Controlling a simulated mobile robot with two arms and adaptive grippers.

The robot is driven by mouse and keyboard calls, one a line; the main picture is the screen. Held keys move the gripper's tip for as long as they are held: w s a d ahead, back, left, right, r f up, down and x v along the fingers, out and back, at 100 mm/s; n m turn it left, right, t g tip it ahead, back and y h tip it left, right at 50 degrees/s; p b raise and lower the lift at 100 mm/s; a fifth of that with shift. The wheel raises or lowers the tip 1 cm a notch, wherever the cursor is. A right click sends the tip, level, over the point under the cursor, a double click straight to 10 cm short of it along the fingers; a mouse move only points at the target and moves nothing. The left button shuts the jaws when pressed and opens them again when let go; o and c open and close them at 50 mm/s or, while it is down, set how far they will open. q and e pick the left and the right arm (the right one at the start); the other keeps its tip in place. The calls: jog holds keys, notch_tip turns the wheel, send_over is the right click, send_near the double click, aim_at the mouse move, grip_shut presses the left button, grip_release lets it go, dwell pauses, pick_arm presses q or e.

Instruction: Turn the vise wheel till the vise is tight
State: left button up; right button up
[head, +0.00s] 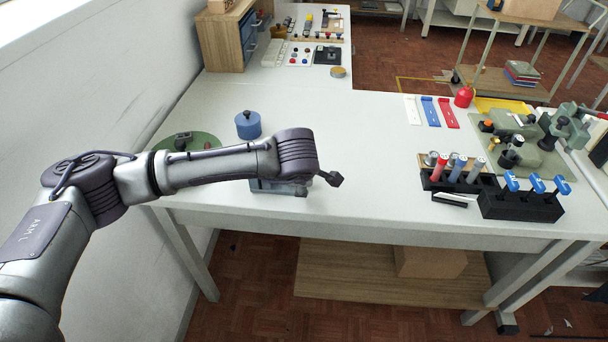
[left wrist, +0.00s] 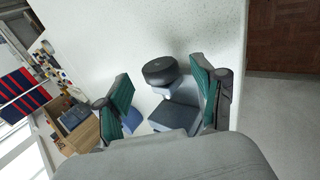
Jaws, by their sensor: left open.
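The small blue-grey vise (head: 275,187) sits near the table's front edge, mostly hidden behind my left arm in the head view. The left wrist view shows the vise body (left wrist: 174,117) and its round black wheel (left wrist: 161,70). My left gripper (left wrist: 160,82) is open, with one green-padded finger on each side of the wheel. Gaps show between the pads and the wheel, so it does not appear to be gripped. My right gripper is not in view.
A blue round container (head: 248,125) and a green round mat (head: 205,141) are behind my left arm. Black racks with tools (head: 520,205) stand at the right. The white table (head: 370,150) is clear in the middle. A wall is on the left.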

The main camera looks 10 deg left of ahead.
pick_arm(q)
jog(key=v, duration=1)
jog(key=shift+s+r, duration=0.1)
jog(key=shift+r, duration=0.05)
